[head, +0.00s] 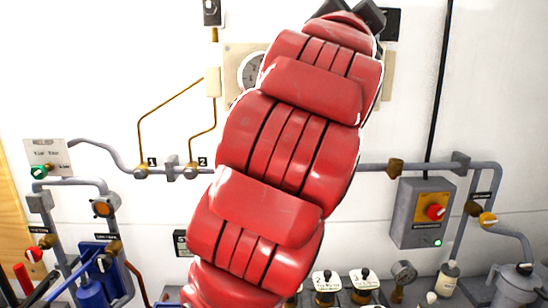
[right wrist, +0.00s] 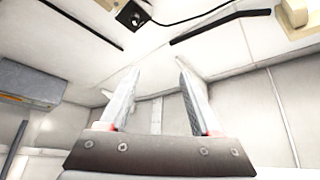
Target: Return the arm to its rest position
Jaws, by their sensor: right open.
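My raised red arm (head: 290,150) fills the middle of the head view, leaning from the bottom to the upper right. Its dark far end is cut off by the top edge, so no gripper fingers show there. In the right wrist view, my right gripper (right wrist: 158,78) is open, with two pale fingers apart and nothing between them. The fingers point toward white wall or ceiling panels. My left gripper is in neither view.
Behind the arm, a white wall carries grey pipes (head: 375,168), a round gauge (head: 251,72) and a grey switch box (head: 421,212) with a red knob. Valves and bottles line the bottom. The right wrist view shows a black bar (right wrist: 220,25) and a small dark device (right wrist: 132,15).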

